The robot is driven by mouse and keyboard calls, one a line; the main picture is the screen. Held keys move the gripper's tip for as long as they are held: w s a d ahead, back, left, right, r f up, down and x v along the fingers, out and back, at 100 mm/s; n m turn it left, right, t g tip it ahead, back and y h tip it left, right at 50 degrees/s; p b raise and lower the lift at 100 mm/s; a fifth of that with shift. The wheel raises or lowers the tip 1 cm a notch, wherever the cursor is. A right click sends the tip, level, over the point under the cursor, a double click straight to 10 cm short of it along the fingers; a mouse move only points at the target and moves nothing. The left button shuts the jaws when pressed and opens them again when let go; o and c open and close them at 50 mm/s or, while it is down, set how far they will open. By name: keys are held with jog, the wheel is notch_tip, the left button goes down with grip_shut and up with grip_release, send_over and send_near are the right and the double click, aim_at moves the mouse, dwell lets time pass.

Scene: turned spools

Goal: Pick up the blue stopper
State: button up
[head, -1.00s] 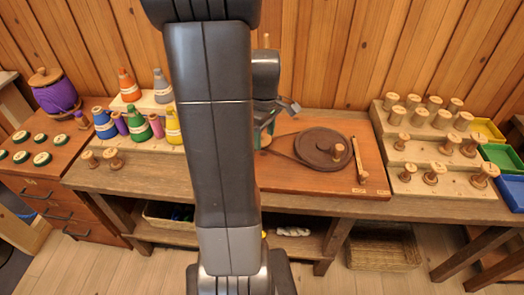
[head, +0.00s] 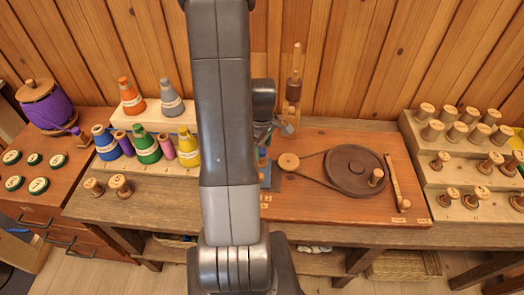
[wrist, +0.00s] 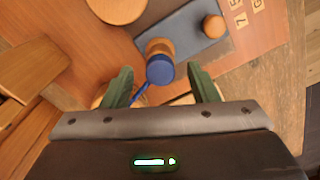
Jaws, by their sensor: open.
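The blue stopper (wrist: 160,70) shows in the wrist view as a round blue end on a wooden, spool-like part, with a thin blue piece reaching down and left. It lies between and just beyond the fingertips of my gripper (wrist: 162,78). The green fingers are apart, one on each side, and nothing is held. I cannot tell whether either finger touches it. A blue-grey plate (wrist: 190,35) with a round wooden knob lies beyond it. In the head view my arm hides most of my gripper and the stopper.
On the red-brown board stand a dark wheel (head: 354,170) with a belt and a wooden post (head: 295,85). Thread cones (head: 145,145) stand left of my arm. Stepped racks of wooden spools (head: 460,155) are at right.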

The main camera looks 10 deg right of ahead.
jog(key=shift+f, duration=0.15)
jog(key=c, duration=1)
jog(key=shift+c, duration=0.2)
